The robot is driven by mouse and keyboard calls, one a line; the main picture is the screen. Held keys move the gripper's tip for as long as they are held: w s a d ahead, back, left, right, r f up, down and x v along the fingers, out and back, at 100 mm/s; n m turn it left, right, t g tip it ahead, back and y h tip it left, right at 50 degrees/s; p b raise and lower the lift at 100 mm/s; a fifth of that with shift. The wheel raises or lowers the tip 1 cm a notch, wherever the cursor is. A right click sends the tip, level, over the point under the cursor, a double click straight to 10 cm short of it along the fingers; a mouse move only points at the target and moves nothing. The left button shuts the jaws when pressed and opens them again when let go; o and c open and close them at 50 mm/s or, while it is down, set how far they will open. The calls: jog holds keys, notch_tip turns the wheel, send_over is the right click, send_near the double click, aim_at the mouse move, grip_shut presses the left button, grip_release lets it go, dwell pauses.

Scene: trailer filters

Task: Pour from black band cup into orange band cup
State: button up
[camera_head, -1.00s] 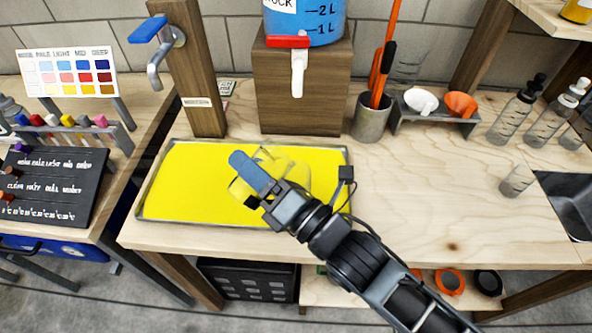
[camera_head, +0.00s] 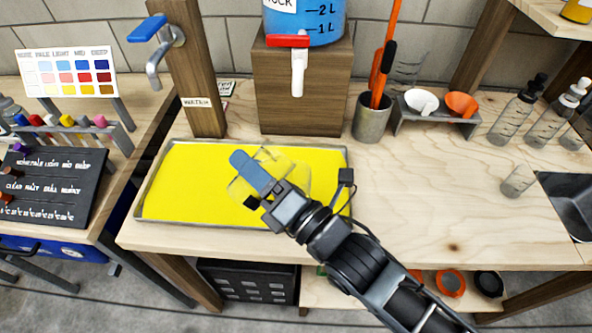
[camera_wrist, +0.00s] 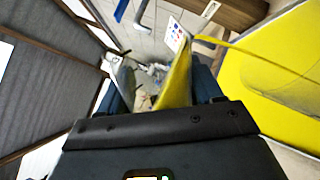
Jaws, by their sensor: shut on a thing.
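My gripper (camera_head: 256,182) is shut on a clear cup (camera_head: 240,190) above the yellow tray (camera_head: 190,187). The held cup looks tipped over, and my fingers hide part of it. A second clear cup (camera_head: 298,176) shows just right of and behind my gripper, partly covered by it; I cannot tell whether the two cups touch. No black or orange band can be made out on either cup. In the wrist view my blue-grey fingers (camera_wrist: 163,88) flank a see-through shape that is hard to read. I cannot make out any liquid stream.
A wooden block (camera_head: 300,95) with a blue tank (camera_head: 318,22) and white tap stands behind the tray. A metal holder (camera_head: 371,120) with orange-handled tools is right of it. Dropper bottles (camera_head: 517,112) and a small clear cup (camera_head: 518,180) stand right. The bench's middle right is clear.

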jog(key=shift+f+m, duration=0.1)
jog(key=shift+m, duration=0.2)
dwell(0.4)
jog(key=n, duration=0.2)
jog(key=n+p, duration=0.1)
jog(key=shift+r+g, duration=0.25)
jog(key=shift+g, duration=0.05)
jog(key=shift+f+n, duration=0.1)
jog(key=shift+n, duration=0.2)
jog(key=shift+y, duration=0.3)
